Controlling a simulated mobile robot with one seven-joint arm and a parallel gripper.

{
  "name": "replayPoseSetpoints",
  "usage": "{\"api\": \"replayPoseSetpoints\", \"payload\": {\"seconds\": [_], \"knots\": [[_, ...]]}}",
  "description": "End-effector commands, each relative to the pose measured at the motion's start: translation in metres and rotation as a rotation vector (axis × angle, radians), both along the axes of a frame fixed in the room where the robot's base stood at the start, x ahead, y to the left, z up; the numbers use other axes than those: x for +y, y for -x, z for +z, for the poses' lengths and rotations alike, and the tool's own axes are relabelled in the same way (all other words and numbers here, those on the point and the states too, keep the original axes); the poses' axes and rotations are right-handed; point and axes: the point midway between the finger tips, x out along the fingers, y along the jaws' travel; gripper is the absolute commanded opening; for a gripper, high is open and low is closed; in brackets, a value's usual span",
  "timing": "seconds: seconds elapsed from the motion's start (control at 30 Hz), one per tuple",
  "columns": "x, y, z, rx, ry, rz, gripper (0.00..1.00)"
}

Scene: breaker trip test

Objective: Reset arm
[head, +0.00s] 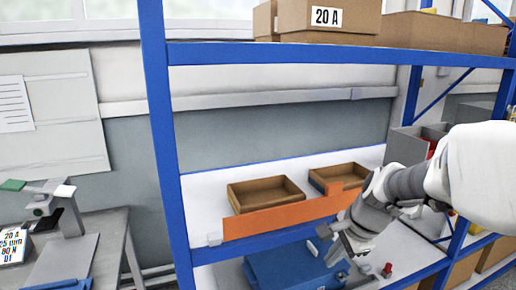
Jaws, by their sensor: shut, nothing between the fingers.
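My arm (403,186) reaches in from the right side of the head view. My gripper (335,250) is at its lower left end, pointing down and left in front of the blue shelf rack (166,130). It is shut, and I see nothing held in it.
Two open brown trays (262,193) sit on the middle shelf. A small red object (387,270) is right of my gripper. A bench (105,235) with a stand device (68,215) is at left.

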Motion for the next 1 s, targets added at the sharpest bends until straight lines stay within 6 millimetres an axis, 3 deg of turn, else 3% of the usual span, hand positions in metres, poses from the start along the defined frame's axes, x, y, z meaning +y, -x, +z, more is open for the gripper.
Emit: {"api": "replayPoseSetpoints", "payload": {"seconds": [0.03,0.1,0.3,0.6,0.8,1.0], "knots": [[0.006,0.014,0.017,-0.031,0.037,0.088,0.00],[0.012,0.032,0.033,-0.066,0.092,0.212,0.00],[0.023,0.086,0.068,-0.154,0.275,0.558,0.00],[0.025,0.157,0.093,-0.235,0.573,1.004,0.00],[0.022,0.179,0.096,-0.244,0.682,1.147,0.00],[0.021,0.182,0.095,-0.243,0.699,1.171,0.00]]}}
